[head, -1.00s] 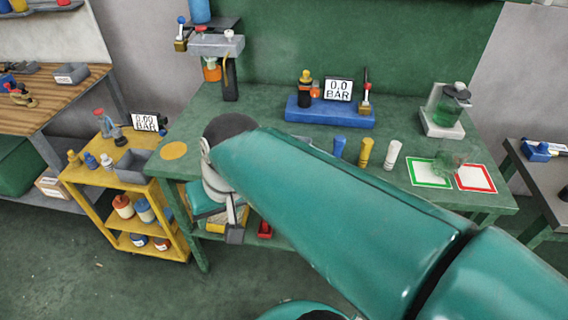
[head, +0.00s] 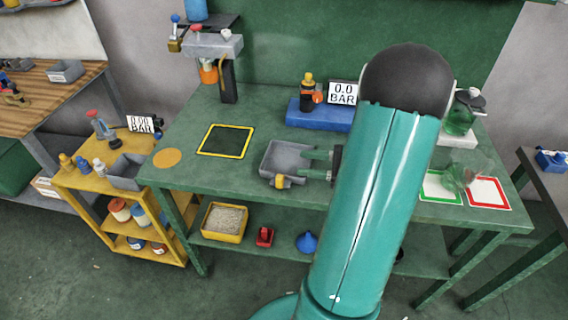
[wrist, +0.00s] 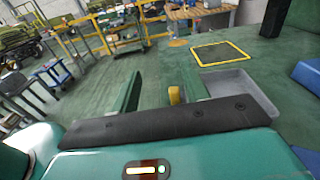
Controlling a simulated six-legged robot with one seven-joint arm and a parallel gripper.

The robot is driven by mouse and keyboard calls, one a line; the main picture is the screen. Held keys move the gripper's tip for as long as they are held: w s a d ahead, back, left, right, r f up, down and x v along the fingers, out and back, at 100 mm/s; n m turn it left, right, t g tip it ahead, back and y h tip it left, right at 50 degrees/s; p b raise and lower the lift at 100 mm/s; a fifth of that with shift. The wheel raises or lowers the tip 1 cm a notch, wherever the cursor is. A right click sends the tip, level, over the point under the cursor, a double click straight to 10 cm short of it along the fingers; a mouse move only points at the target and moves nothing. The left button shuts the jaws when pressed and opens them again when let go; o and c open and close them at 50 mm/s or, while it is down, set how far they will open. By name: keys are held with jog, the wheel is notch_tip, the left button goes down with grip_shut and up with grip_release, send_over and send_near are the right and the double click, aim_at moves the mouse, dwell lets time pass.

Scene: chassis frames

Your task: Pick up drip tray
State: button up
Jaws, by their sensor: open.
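The drip tray (head: 273,150) is a shallow grey box with a yellow tab on its front side. It lies on the green workbench (head: 225,178), left of my gripper. My gripper (head: 304,165) is open at the tray's right front corner. In the wrist view the tray (wrist: 246,82) lies right of the fingers, partly hidden by the right finger. The yellow tab shows between the two fingers of my gripper (wrist: 160,70). I cannot tell whether a finger touches the tray.
A yellow-bordered black square (head: 226,140) lies left of the tray. Green- and red-framed cards (head: 488,192) lie at the right. A yellow cart (head: 120,195) stands at the left. My arm hides the bench's middle right.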

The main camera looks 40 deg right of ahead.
jog(key=d, duration=0.1)
jog(key=m, duration=0.1)
send_near(284, 177)
jog(key=shift+w+a+r+t+h, duration=0.1)
jog(key=shift+a+t+h, duration=0.1)
jog(key=shift+a, duration=0.25)
jog(key=shift+w+a+r+t+h, duration=0.1)
jog(key=shift+a+t, duration=0.1)
jog(key=shift+a, duration=0.2)
jog(key=shift+w+a+f, duration=0.1)
jog(key=shift+w+f, duration=0.1)
jog(key=x, duration=0.7)
jog(key=shift+c, duration=0.4)
grip_shut()
